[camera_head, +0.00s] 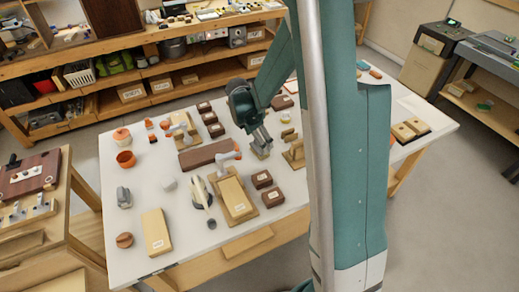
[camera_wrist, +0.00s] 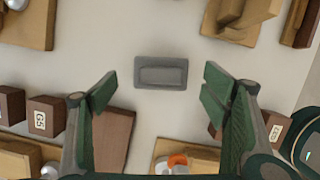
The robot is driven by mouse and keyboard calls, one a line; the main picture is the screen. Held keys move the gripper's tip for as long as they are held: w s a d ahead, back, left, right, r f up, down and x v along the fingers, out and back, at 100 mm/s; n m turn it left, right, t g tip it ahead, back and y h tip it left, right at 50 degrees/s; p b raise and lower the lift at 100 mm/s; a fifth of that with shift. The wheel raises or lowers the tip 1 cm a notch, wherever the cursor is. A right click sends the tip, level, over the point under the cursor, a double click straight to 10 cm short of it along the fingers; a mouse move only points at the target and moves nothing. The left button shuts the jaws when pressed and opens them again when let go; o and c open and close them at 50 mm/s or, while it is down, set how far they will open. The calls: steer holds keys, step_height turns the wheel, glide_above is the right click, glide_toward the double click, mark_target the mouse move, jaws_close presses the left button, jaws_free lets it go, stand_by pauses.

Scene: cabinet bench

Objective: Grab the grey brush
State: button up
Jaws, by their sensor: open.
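A grey rectangular block (camera_wrist: 161,73), which looks like the grey brush, lies flat on the white table in the wrist view. Its long side runs left to right, and a raised smaller rectangle sits on top. My gripper (camera_wrist: 160,92) is open and empty, with one green finger on each side of the block and clear space between. The fingertips appear above the table and do not touch the block. In the head view my gripper (camera_head: 260,143) points down over the middle of the table, and I cannot clearly make out the block there.
The white table (camera_head: 135,180) holds several dark brown blocks (camera_head: 262,180) and wooden stands near my gripper. A long brown block (camera_head: 207,154) and orange pots (camera_head: 126,159) are to the left. In the wrist view bare tabletop surrounds the grey block.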

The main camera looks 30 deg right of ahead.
steer(key=shift+b+x, duration=0.3)
steer(key=shift+x, duration=1.65)
steer(key=shift+c, duration=0.3)
steer(key=c, duration=1)
